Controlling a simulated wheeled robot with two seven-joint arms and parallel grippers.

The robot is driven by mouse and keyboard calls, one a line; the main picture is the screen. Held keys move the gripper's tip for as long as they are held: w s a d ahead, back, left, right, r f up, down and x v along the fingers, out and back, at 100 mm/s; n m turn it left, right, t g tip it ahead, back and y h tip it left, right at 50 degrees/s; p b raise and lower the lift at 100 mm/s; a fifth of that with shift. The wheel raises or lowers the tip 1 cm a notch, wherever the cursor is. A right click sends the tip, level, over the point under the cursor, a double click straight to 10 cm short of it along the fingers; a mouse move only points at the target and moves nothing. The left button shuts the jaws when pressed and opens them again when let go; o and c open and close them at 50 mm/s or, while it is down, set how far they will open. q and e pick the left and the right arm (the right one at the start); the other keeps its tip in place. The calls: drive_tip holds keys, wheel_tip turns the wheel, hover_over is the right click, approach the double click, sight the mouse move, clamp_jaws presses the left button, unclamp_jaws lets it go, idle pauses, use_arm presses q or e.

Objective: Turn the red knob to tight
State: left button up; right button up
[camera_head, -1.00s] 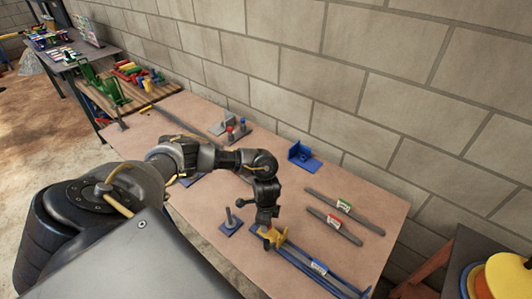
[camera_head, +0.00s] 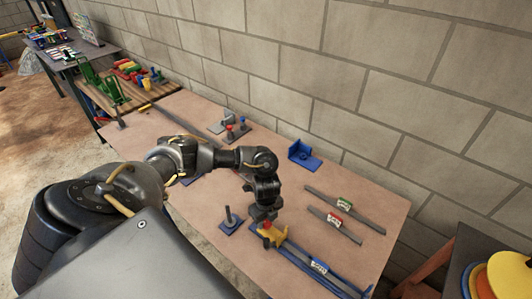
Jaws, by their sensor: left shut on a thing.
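A small red knob (camera_head: 267,225) shows on a yellow clamp part (camera_head: 272,236) at the left end of a blue bar fixture (camera_head: 305,262) near the table's front edge. My left gripper (camera_head: 262,215) reaches down from above and is shut right at the knob, pointing downward. The fingertips are small and partly hidden, but they appear closed on the red knob. My right gripper is not in the view.
A blue plate with an upright grey peg (camera_head: 230,220) stands just left of the clamp. Two grey bars with green and red labels (camera_head: 335,218) lie to the right. A blue bracket (camera_head: 304,155) sits near the wall. The table (camera_head: 225,260) has bare room at its front.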

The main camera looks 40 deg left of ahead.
sight(267, 221)
use_arm(q)
drive_tip(key=m+b, duration=0.1)
drive_tip(key=m, duration=0.3)
drive_tip(key=shift+f+m+b, duration=0.1)
drive_tip(key=shift+m+b, duration=0.2)
drive_tip(key=shift+b, duration=0.05)
drive_tip(key=shift+m+b, duration=1.3)
drive_tip(key=shift+m, duration=1.2)
drive_tip(key=o, duration=1)
drive_tip(key=shift+r+p, duration=1.1)
drive_tip(key=shift+r, duration=4.4)
